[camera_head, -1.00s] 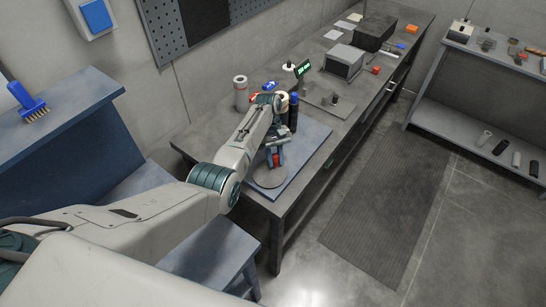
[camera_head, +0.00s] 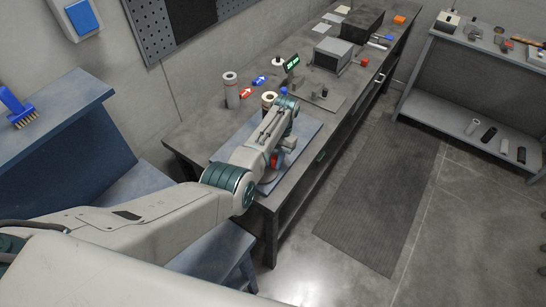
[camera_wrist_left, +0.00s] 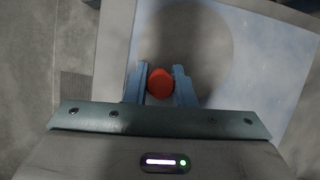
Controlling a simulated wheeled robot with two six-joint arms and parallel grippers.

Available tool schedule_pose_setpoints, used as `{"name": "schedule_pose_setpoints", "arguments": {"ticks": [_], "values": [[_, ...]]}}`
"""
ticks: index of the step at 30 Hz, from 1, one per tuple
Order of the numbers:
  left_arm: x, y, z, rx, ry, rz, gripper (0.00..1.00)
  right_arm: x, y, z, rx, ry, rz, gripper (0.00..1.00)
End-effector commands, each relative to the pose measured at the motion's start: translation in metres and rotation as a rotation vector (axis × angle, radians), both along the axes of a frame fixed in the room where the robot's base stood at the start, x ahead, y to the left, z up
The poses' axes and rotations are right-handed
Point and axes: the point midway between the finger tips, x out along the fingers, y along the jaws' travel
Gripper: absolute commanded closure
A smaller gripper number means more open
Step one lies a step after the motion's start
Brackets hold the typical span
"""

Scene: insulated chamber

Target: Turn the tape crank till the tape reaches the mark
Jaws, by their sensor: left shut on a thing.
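My left gripper (camera_wrist_left: 160,74) is shut on a round red knob (camera_wrist_left: 160,84), with one blue finger on each side of it. In the head view a bit of red (camera_head: 274,160) shows beside my wrist. A large round grey disc (camera_wrist_left: 210,45) lies beyond the knob; in the head view my arm mostly covers it. I take the red knob to be the crank's handle, but its arm is hidden. A pale roll (camera_head: 268,97) stands behind my wrist. I cannot make out the tape's end or the mark. My right gripper is not in view.
The disc is over a blue-grey board (camera_head: 312,131) on the workbench (camera_head: 200,128). A grey cylinder (camera_head: 231,92), red and blue arrow pieces (camera_head: 246,93) and a small green-lit display (camera_head: 292,63) stand behind. A grey box (camera_head: 332,54) is farther along.

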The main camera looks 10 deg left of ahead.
Motion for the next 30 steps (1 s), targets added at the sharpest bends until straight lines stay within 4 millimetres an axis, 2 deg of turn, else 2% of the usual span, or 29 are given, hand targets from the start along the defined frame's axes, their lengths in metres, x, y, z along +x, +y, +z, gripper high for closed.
{"name": "schedule_pose_setpoints", "arguments": {"ticks": [9,23,24,27,30], "values": [[-0.0034,-0.003,0.0005,-0.001,-0.003,-0.098,1.0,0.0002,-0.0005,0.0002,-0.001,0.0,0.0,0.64],[-0.0038,-0.0028,0.0005,0.0,-0.002,-0.112,1.0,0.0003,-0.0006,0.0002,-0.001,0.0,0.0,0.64],[-0.0038,-0.0028,0.0005,0.0,-0.002,-0.112,0.75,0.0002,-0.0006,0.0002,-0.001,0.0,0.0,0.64],[-0.0039,-0.0028,0.0005,0.0,-0.002,-0.111,0.56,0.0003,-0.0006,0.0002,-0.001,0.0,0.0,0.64],[-0.0039,-0.0026,0.0004,0.0,-0.002,-0.111,0.55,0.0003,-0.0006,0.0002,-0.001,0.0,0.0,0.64]]}}
